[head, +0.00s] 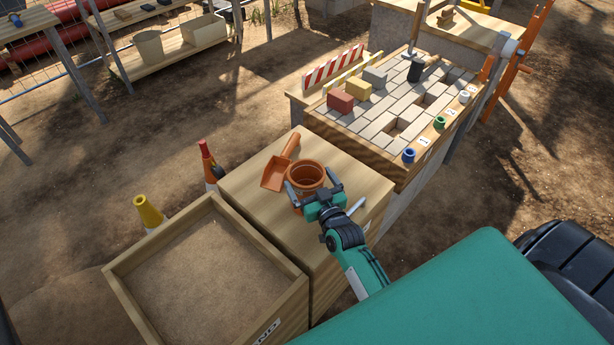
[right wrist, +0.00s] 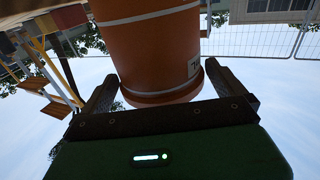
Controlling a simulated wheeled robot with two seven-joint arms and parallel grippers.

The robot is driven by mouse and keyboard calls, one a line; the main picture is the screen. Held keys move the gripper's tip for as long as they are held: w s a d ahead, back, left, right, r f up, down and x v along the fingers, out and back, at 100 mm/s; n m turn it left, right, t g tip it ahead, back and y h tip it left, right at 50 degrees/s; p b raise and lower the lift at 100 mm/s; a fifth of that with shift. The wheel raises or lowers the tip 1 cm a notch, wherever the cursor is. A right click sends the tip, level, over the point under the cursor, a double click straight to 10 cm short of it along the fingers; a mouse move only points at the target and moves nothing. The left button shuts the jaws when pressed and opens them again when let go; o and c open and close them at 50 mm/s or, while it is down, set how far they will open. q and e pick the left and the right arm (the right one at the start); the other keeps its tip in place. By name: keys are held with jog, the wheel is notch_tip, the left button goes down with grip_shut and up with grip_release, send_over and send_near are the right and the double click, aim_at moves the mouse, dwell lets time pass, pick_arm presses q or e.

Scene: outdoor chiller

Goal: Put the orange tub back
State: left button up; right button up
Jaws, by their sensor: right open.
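The orange tub (head: 305,168) stands upright and open-topped on a wooden box top (head: 250,190) in the head view. My right gripper (head: 313,188) is at the tub's near side, its two fingers spread to either side of it. In the right wrist view, the picture is upside down and the orange tub (right wrist: 155,50) fills the space between the open fingers, with a pale band and a small label on it. My left gripper is out of view.
An orange scoop (head: 278,172) lies behind the tub on the box. A sand-filled wooden tray (head: 283,262) adjoins at left, with cones (head: 148,213) behind it. A paving bench (head: 400,170) with coloured blocks and small cups stands at back right.

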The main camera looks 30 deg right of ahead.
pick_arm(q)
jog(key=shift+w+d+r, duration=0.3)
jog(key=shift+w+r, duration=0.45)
pick_arm(e)
jog(key=s, duration=0.9)
jog(key=shift+s+a, duration=0.2)
jog(key=shift+a, duration=0.1)
